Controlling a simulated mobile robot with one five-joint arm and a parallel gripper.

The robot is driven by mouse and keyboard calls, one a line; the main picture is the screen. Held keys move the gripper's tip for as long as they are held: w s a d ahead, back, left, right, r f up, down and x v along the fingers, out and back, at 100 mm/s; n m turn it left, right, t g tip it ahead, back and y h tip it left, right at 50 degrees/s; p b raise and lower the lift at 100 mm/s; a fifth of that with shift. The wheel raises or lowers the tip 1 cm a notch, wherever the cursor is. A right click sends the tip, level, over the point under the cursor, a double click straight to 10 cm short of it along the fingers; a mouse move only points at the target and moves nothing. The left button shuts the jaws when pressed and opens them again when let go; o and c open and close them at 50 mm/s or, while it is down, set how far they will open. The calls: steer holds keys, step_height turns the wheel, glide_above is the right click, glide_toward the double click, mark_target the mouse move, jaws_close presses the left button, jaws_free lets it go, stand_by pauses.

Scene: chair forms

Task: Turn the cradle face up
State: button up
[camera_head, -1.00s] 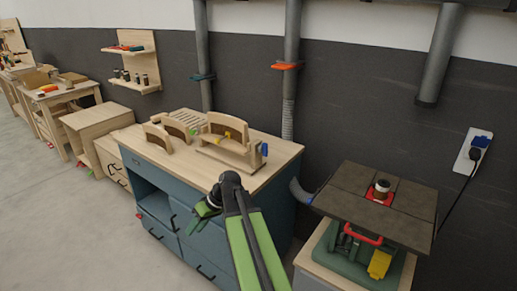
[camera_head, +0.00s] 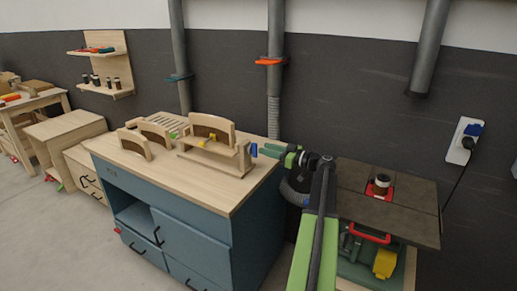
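On the blue-grey cabinet's wooden top (camera_head: 190,190) stands a pale wooden fixture (camera_head: 205,160) with a flat base, an upright curved panel, a yellow part and a blue knob (camera_head: 254,150) at its right end. Two curved wooden pieces with dark inner faces, one in front (camera_head: 134,144) and one behind (camera_head: 155,132), stand to its left. A slatted wooden piece (camera_head: 186,122) lies behind them. I cannot tell for certain which is the cradle. My green and black gripper (camera_head: 272,151) is at the bench's right edge, pointing left near the blue knob. Contact and finger opening are unclear.
A dark-topped machine table (camera_head: 405,208) with a red-ringed router (camera_head: 380,186) stands right of the bench. A grey hose (camera_head: 293,192) runs between them. Vertical ducts (camera_head: 276,70) stand behind. The front left of the bench top is clear.

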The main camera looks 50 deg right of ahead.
mark_target(257, 147)
steer(key=x, duration=0.3)
steer(key=shift+w+a, duration=0.15)
steer(key=shift+w, duration=0.15)
jaws_close()
stand_by(1.2)
